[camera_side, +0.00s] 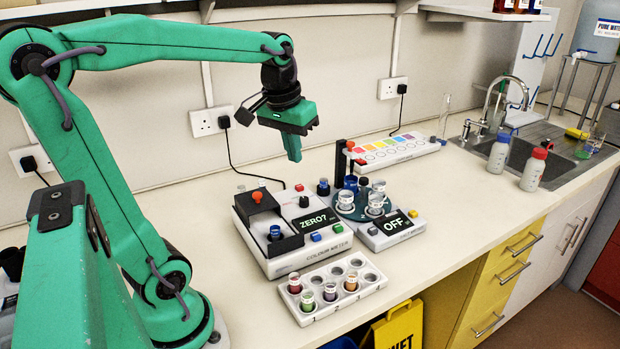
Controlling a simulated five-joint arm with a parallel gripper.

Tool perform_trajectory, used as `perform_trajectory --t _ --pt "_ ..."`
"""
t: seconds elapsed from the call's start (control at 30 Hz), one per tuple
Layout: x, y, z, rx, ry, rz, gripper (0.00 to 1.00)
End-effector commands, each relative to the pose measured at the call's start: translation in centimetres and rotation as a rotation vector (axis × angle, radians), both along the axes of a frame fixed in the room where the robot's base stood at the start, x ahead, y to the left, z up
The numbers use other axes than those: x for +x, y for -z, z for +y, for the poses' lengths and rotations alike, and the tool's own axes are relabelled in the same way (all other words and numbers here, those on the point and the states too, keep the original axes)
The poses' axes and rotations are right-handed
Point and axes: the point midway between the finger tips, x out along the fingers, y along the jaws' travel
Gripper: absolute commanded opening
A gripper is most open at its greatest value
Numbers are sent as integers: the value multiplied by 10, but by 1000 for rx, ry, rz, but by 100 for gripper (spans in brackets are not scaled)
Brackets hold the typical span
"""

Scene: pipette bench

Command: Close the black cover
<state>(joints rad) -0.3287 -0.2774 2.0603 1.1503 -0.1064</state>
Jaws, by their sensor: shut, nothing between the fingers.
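The black cover (262,207) with an orange knob (257,197) is on the left of the white colour meter (305,262). It sits at the back of a black-walled well, whose front part is uncovered. A vial with a blue top (275,232) stands in that uncovered part. The meter's display (312,222) reads "ZERO?". My gripper (293,158) is shut and empty. It points down in the air above and behind the meter, apart from the cover.
A second device (391,233) reading "OFF" carries several vials on a round holder, right of the meter. A white vial rack (318,317) stands in front. A colour-patch strip (391,151) lies behind. Two bottles (535,168) stand by the sink. A cable runs behind the meter.

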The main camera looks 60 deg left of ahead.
Motion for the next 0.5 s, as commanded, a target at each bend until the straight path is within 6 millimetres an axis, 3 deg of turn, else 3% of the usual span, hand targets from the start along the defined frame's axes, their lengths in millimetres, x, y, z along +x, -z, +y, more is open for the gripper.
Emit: perform_trajectory --t 0.2,0.5 --pt "20 2 52 -44 -158 94 0" --pt "32 16 129 -116 -369 212 0"
